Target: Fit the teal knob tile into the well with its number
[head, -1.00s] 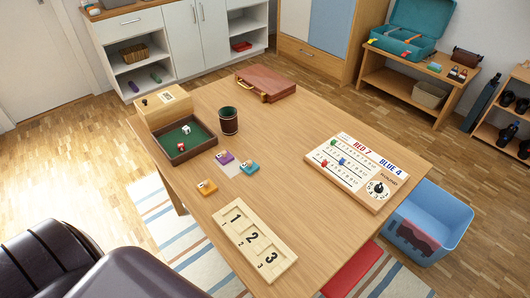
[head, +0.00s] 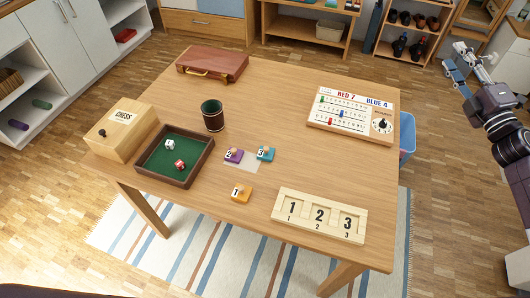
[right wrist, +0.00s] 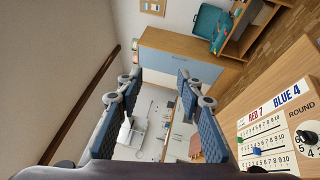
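The teal knob tile (head: 265,153), marked 3, lies on the table beside the purple tile (head: 234,156) marked 2. An orange tile (head: 241,193) marked 1 lies nearer the front edge. The wooden number board (head: 318,216) lies to the right of the tiles; its wells show large 1, 2 and 3 from left to right, with no tile in them. My right gripper (head: 455,72) is raised off the table's right side, far from the teal tile. In the right wrist view its fingers (right wrist: 158,92) stand wide apart with nothing between them. My left gripper is not in view.
A dice tray (head: 175,155), a chess box (head: 122,131) and a dark cup (head: 213,115) stand on the left. A scoreboard (head: 350,112) lies at the back right, a brown case (head: 212,65) at the back left. The tabletop between tiles and scoreboard is clear.

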